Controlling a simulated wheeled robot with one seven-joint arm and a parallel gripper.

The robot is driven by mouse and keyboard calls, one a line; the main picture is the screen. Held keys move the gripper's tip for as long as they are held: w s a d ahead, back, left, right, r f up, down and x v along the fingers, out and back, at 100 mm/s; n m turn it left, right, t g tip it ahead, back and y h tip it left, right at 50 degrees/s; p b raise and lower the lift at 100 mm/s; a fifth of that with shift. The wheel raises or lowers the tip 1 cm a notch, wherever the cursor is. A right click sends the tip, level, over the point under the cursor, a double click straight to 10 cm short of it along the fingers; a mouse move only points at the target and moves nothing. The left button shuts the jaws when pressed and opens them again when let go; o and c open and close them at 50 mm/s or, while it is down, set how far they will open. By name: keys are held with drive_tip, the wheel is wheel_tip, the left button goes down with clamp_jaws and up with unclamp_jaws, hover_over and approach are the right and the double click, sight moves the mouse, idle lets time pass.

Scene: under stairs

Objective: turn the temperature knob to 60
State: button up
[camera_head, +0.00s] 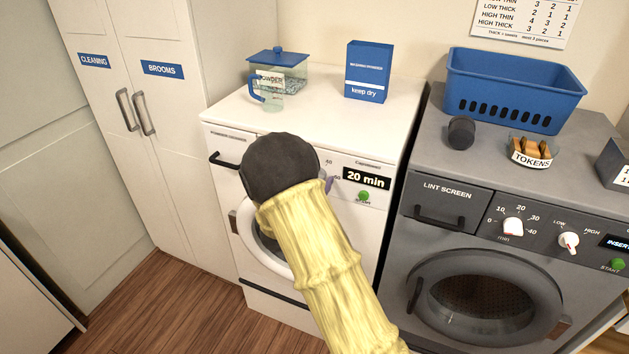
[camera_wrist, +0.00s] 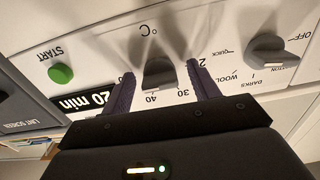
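The temperature knob (camera_wrist: 159,72) is a grey knob under the °C mark on the white washer's panel. In the wrist view its pale edge lies near the 40 mark; 30 and part of 20 also show, but 60 is not readable there. My gripper (camera_wrist: 160,68) is open, with one purple finger on each side of the knob and visible gaps between.
A programme knob (camera_wrist: 270,50) is beside the temperature knob. The green START button (camera_head: 363,196) and the 20 min display (camera_head: 366,178) are also close. A grey dryer (camera_head: 455,195) stands to the right. A powder jug (camera_head: 270,97) and blue box (camera_head: 368,72) stand on the washer.

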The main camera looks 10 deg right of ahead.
drive_tip(key=shift+r, duration=0.1)
drive_tip(key=b+v, duration=0.2)
drive_tip(key=v, duration=1.5)
drive_tip(key=shift+b, duration=0.4)
drive_tip(key=shift+s, duration=0.1)
drive_tip(key=s+d+r+n+g+y+p, duration=0.1)
drive_tip(key=s+d+n+g+y+p, duration=0.2)
drive_tip(key=s, duration=0.5)
drive_tip(key=s+d+r+n+g+y+p, duration=0.2)
drive_tip(key=s+d+n+g+y+p, duration=0.2)
drive_tip(key=s+d+g+y+p, duration=0.1)
drive_tip(key=s+d+g+y, duration=0.1)
drive_tip(key=s+g+y, duration=0.1)
drive_tip(key=s+g, duration=0.1)
drive_tip(key=shift+s+r+g+y, duration=0.2)
drive_tip(key=shift+s+g+y, duration=0.1)
drive_tip(key=shift+g, duration=0.2)
